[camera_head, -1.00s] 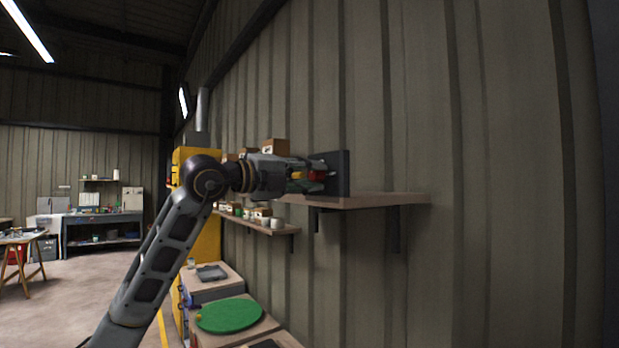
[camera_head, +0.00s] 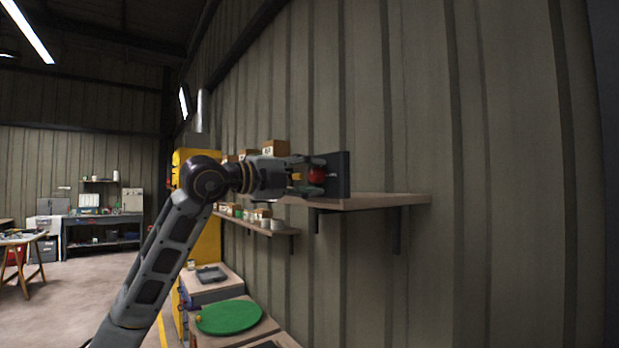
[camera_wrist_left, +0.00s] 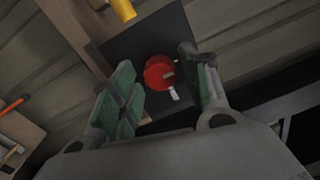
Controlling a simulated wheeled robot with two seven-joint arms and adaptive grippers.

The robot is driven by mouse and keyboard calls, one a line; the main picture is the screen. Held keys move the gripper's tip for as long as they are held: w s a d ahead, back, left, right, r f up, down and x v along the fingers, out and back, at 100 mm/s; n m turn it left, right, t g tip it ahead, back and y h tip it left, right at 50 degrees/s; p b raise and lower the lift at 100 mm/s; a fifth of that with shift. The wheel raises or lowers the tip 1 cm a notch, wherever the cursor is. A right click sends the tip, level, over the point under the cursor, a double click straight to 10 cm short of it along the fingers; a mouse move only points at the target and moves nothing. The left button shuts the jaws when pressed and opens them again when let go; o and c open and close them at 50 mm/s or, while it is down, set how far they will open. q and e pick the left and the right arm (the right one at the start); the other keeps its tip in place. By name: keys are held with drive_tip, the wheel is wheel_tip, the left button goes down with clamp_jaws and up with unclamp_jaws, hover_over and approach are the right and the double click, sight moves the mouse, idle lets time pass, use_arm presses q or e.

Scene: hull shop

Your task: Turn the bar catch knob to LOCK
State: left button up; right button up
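The red round bar catch knob (camera_wrist_left: 158,72) is on a dark square plate (camera_wrist_left: 120,52) in the left wrist view. A small grey mark shows on the knob, and a small white label with unreadable text sits beside it. In the head view the knob (camera_head: 316,175) stands out from the dark plate (camera_head: 341,173) by the wall. My left gripper (camera_head: 313,176) is open, with fingers above and below the knob. In the left wrist view its green-padded fingers (camera_wrist_left: 157,78) are spread on both sides of the knob; contact cannot be told. My right gripper is not in view.
A wooden shelf (camera_head: 385,201) on dark brackets runs just under the plate. A lower shelf (camera_head: 255,224) holds small jars and boxes. A green round mat (camera_head: 229,316) lies on a bench below. A yellow cylinder (camera_wrist_left: 123,9) is near the plate's upper edge.

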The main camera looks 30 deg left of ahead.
use_arm(q)
drive_tip(key=v, duration=1.2)
idle(1.1)
drive_tip(key=shift+f, duration=0.15)
idle(0.3)
